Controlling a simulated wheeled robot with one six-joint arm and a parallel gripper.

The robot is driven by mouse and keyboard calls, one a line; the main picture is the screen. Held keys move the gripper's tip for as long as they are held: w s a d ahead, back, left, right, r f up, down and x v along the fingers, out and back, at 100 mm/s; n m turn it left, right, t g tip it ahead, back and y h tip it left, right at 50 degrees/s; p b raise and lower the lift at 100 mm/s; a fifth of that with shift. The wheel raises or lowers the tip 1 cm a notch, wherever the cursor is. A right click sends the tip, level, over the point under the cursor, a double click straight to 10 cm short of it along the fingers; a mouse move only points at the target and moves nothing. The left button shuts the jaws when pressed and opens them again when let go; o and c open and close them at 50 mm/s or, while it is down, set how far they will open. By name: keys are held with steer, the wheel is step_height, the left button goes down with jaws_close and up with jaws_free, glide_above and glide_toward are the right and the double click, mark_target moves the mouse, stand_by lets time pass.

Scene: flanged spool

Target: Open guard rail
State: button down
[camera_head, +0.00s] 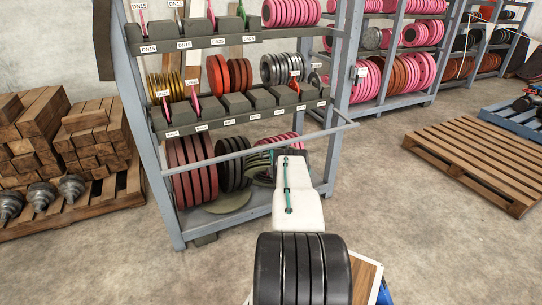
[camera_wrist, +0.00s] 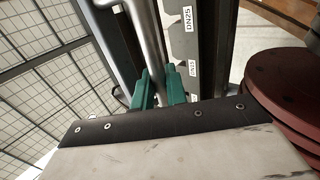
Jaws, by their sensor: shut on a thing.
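The guard rail (camera_head: 225,157) is a grey metal bar that runs across the front of the near rack, above its bottom shelf. Its right end sticks out past the rack's right post. In the wrist view the rail (camera_wrist: 150,40) runs between the green fingers of my gripper (camera_wrist: 161,90), which are shut on it. In the head view my white wrist covers part of the rail, and the fingertips are hard to make out there.
The near rack (camera_head: 178,215) holds red, dark and grey flanged discs behind the rail. Another rack with pink discs (camera_head: 420,72) stands behind to the right. Wooden blocks (camera_head: 90,135) are stacked at left. A pallet (camera_head: 490,160) lies at right, with clear floor before it.

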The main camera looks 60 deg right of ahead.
steer(key=c, duration=1.5)
jaws_free()
steer(key=shift+o, duration=0.2)
steer(key=shift+w+a, duration=0.1)
steer(key=shift+w, duration=0.1)
steer(key=v, duration=0.8)
